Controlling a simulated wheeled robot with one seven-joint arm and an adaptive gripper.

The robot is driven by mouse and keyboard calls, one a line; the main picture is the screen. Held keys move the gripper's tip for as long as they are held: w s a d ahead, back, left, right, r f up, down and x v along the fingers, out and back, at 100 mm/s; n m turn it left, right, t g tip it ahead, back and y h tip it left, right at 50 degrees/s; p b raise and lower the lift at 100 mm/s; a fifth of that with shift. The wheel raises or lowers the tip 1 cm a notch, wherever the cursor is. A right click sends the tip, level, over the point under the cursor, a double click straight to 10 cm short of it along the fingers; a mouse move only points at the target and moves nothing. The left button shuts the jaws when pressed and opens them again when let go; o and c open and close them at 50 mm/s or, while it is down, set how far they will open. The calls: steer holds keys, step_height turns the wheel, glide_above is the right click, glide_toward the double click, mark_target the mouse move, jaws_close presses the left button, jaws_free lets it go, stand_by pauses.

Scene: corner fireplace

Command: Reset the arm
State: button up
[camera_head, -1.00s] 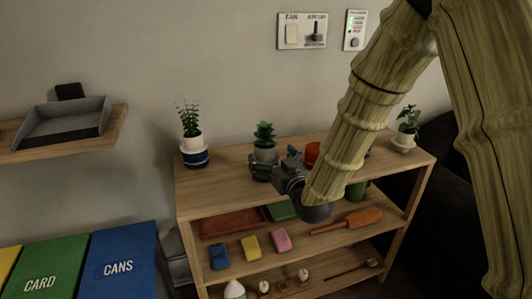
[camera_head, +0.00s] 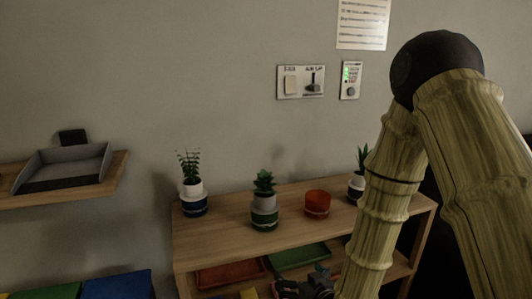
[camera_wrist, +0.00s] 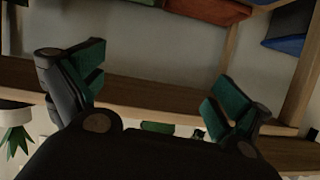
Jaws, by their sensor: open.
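My gripper (camera_head: 318,284) is low in the head view, in front of the wooden shelf unit, at the end of my bamboo-textured arm. Its lower part is cut off by the frame's bottom edge. In the wrist view my gripper (camera_wrist: 160,85) has its two dark green-padded fingers spread wide. Nothing is between them. Wooden boards of the shelf show behind the fingers, and the view looks tilted or upside down.
Red (camera_head: 230,273) and green (camera_head: 298,257) trays lie below. A wall shelf (camera_head: 112,185) is left.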

steer(key=s+d+f+m+g+h, duration=0.1)
steer(key=s+d+f+g, duration=0.1)
steer(key=s+f, duration=0.35)
steer(key=s+d+f+g+h, duration=0.1)
steer(key=s+d+f+g, duration=0.1)
steer(key=f, duration=0.6)
steer(key=s+d+f+m+g+h, duration=0.1)
steer(key=s+d+f+g, duration=0.2)
steer(key=s+f, duration=0.5)
steer(key=s+d+f+m+g+h, duration=0.1)
steer(key=s+d+f+g, duration=0.25)
steer(key=s, duration=0.85)
steer(key=s+d+f+m+g+h, duration=0.1)
steer(key=s+d+f+g, duration=0.2)
steer(key=s+f, duration=0.5)
step_height(320, 180, up, 17)
steer(key=s+p, duration=0.1)
steer(key=p, duration=1.3)
steer(key=shift+f+t, duration=0.2)
steer(key=shift+t, duration=0.15)
steer(key=shift+a, duration=0.1)
